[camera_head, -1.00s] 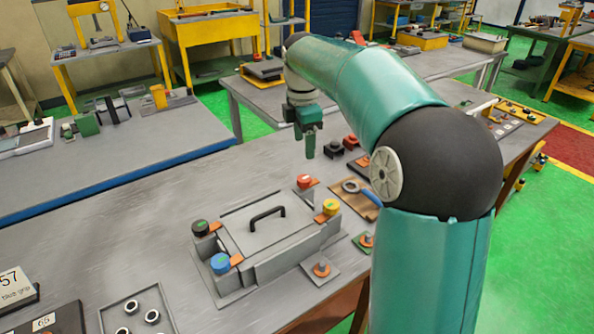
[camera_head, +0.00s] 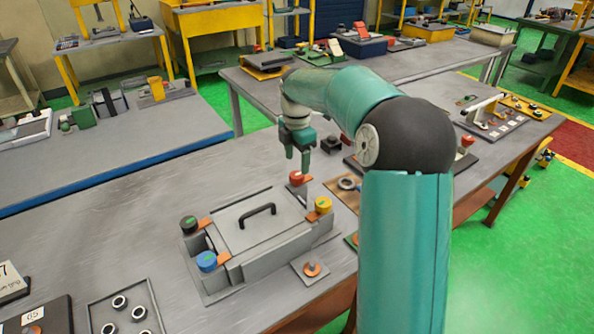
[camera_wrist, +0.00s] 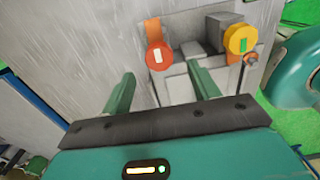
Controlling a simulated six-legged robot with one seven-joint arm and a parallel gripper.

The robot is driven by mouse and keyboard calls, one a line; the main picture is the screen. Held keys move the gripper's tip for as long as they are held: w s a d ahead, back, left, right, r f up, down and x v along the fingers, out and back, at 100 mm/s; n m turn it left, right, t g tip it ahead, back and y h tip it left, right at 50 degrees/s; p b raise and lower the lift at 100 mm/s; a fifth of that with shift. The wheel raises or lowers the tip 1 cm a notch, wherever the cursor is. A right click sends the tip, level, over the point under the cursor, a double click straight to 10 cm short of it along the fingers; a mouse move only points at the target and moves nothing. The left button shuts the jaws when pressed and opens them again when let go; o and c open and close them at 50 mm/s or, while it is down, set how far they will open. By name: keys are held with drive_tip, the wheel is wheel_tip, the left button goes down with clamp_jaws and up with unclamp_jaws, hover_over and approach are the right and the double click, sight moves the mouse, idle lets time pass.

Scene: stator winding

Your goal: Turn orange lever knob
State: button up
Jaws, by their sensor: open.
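The orange-red knob (camera_head: 299,179) sits at the back corner of a grey lidded box (camera_head: 240,255). It also shows in the wrist view (camera_wrist: 158,57), as a round disc with a pale bar mark, just beyond the fingertips. My gripper (camera_head: 298,160) hangs just above this knob with its fingers pointing down. In the wrist view, its two green fingers (camera_wrist: 163,75) are spread apart with nothing between them. The knob appears roughly centred ahead of the gap. I cannot tell the exact height between fingertips and knob.
A yellow knob (camera_head: 323,205) is close by on the right. The lid has a black handle (camera_head: 258,214).

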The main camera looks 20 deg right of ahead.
sight(297, 175)
wheel_tip(297, 175, down, 5)
drive_tip(key=shift+r, duration=0.1)
drive_tip(key=c, duration=1)
drive_tip(key=shift+o, duration=0.2)
